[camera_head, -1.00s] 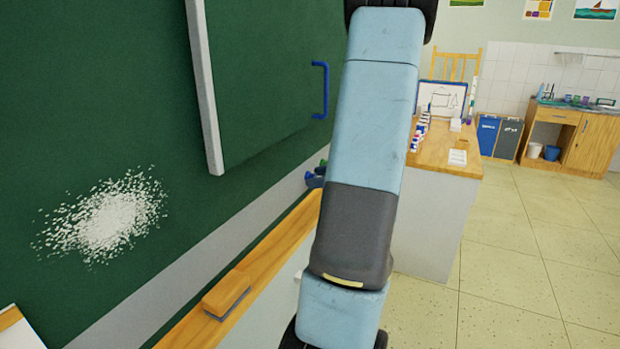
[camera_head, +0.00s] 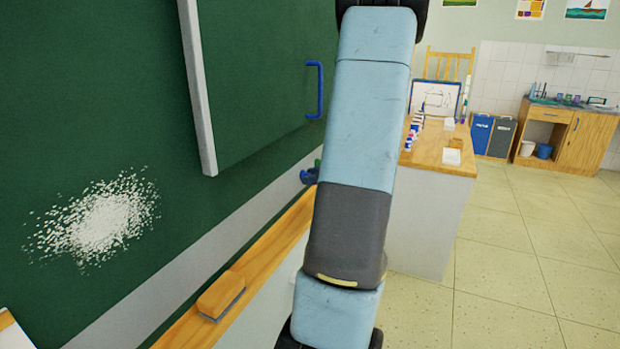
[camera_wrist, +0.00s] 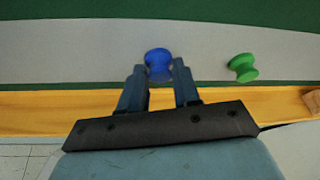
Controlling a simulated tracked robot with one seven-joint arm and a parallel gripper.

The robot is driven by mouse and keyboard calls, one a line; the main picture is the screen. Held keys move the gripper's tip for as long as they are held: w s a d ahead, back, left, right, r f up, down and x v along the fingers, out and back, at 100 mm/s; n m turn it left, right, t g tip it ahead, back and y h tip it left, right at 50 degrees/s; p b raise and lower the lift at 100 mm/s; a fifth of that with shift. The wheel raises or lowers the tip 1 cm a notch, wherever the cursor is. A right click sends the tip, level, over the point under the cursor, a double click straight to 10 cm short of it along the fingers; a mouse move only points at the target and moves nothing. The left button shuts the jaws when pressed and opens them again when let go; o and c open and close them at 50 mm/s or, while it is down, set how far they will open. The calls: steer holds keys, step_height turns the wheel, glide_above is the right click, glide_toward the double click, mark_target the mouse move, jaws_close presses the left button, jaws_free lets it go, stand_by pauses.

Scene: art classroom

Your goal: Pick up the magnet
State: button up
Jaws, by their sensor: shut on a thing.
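In the wrist view, my gripper (camera_wrist: 159,74) is shut on a blue magnet (camera_wrist: 158,61), a round spool-like knob held between the fingertips. The blue magnet is in front of the grey strip below the green board; I cannot tell whether it touches it. A green magnet (camera_wrist: 242,67) of like shape is on the grey strip to the right, apart from my gripper. In the head view, my arm hides most of the gripper, and small dark blue and green shapes show beside the arm at the board's lower edge.
A wooden ledge (camera_head: 270,252) runs under the green board (camera_head: 110,95), with an orange-brown eraser (camera_head: 221,293) on it. A blue handle (camera_head: 315,90) sticks out from the board. A desk (camera_head: 432,165) with bottles stands behind my arm. The tiled floor (camera_head: 500,290) at right is clear.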

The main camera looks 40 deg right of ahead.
step_height(320, 180, up, 7)
steer(key=shift+s+f, duration=0.1)
steer(key=shift+f, duration=0.1)
steer(key=s+d, duration=0.4)
steer(key=s, duration=0.5)
steer(key=s+d, duration=0.3)
steer(key=s, duration=0.6)
steer(key=shift+d, duration=0.35)
steer(key=shift+s, duration=0.1)
